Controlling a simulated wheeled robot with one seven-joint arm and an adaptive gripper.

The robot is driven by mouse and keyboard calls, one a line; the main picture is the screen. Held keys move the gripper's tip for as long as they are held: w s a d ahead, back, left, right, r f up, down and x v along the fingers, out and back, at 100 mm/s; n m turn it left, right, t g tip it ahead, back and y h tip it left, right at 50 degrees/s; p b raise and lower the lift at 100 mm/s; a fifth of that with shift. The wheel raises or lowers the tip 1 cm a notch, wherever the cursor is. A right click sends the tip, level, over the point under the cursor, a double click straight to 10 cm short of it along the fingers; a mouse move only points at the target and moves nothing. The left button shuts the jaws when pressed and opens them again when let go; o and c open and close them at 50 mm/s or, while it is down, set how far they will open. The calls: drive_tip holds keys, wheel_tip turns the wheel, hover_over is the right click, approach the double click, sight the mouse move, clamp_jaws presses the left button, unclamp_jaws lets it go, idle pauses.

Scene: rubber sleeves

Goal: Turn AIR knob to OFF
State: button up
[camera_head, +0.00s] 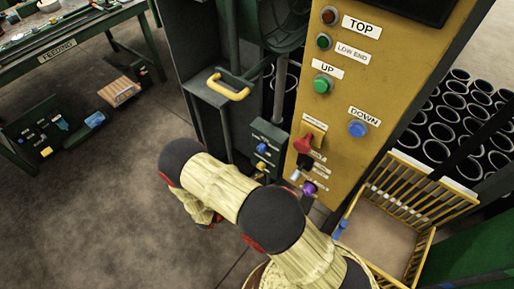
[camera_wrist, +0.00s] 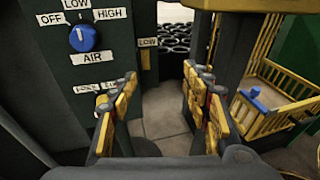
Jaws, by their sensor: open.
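The AIR knob (camera_wrist: 83,38) is a round blue knob on a dark green panel (camera_wrist: 105,60), at the upper left of the wrist view. Labels OFF, LOW and HIGH surround it, with AIR below. Its white mark appears to point up, towards LOW. In the head view the blue knob (camera_head: 261,148) shows small on the dark box left of the yellow panel. My gripper (camera_wrist: 160,76) is open and empty, its yellow-padded fingers apart. The knob lies to the left of the left finger, not between the fingers. My arm hides most of the gripper in the head view.
A second, yellowish knob (camera_wrist: 102,103) sits below the AIR knob, close to the left finger. The yellow panel (camera_head: 345,95) holds several buttons and a red knob (camera_head: 303,144). A yellow-railed crate (camera_wrist: 258,108) with a blue handle stands right. Open floor lies between the fingers.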

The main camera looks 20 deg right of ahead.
sight(260, 150)
drive_tip(key=w+a+r+n+t, duration=0.25)
drive_tip(key=w+a+t, duration=0.2)
drive_tip(key=w, duration=0.45)
drive_tip(key=shift+y, duration=0.3)
drive_tip(key=x, duration=0.2)
drive_tip(key=b+x, duration=0.1)
drive_tip(key=x, duration=0.2)
drive_tip(key=r+b+x, duration=0.1)
drive_tip(key=x, duration=0.2)
drive_tip(key=shift+c, duration=0.8)
drive_tip(key=c, duration=1)
drive_tip(key=shift+o, duration=0.2)
